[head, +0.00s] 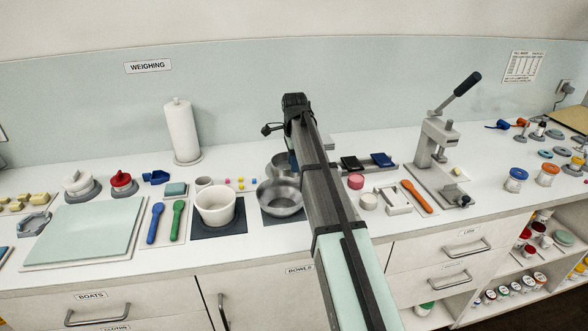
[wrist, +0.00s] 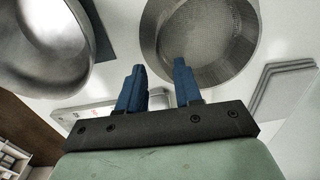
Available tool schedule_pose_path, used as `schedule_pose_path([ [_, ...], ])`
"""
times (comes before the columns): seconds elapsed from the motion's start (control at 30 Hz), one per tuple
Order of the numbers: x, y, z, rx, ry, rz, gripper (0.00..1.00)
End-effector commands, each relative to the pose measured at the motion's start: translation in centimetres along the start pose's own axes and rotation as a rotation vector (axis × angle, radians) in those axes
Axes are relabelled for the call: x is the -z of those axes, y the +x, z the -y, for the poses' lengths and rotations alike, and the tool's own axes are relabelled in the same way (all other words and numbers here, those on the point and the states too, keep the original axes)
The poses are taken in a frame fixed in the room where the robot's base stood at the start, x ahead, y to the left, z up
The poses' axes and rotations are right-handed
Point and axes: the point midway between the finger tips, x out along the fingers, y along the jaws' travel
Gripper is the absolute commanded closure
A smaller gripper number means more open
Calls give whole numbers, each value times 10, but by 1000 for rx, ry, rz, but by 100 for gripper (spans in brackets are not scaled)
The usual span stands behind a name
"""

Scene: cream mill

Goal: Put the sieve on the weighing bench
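The sieve, a round bowl with a mesh inside (wrist: 215,45), is at the top centre of the wrist view. In the head view a metal bowl shape (head: 277,163), seemingly the sieve, is partly hidden by my arm. My gripper (wrist: 158,68) has two blue fingers spread apart at the sieve's near rim. The left fingertip is just outside the rim and the right one overlaps it; contact cannot be told. In the head view my gripper is mostly hidden behind my arm. The white bench (head: 228,162) runs below a wall sign reading WEIGHING (head: 148,66).
A plain steel bowl (head: 281,199) stands close by on a dark mat; it also shows in the wrist view (wrist: 45,50). A white pot (head: 216,207), a paper roll (head: 181,132) and a lever press (head: 436,150) stand around. A pale board (head: 85,230) lies at left.

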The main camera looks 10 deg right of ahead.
Motion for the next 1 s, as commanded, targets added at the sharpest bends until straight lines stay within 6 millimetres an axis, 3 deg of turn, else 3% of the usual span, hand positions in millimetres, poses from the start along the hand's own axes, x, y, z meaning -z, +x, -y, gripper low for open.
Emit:
schedule_pose_path([
  [0.2, 0, -43, 1, 3, 0, 0, 66],
  [0.4, 0, -71, 1, 2, 0, 0, 66],
  [0.63, 0, -84, 0, 0, 0, 0, 66],
  [1.0, 0, -86, 0, 0, 0, 0, 66],
])
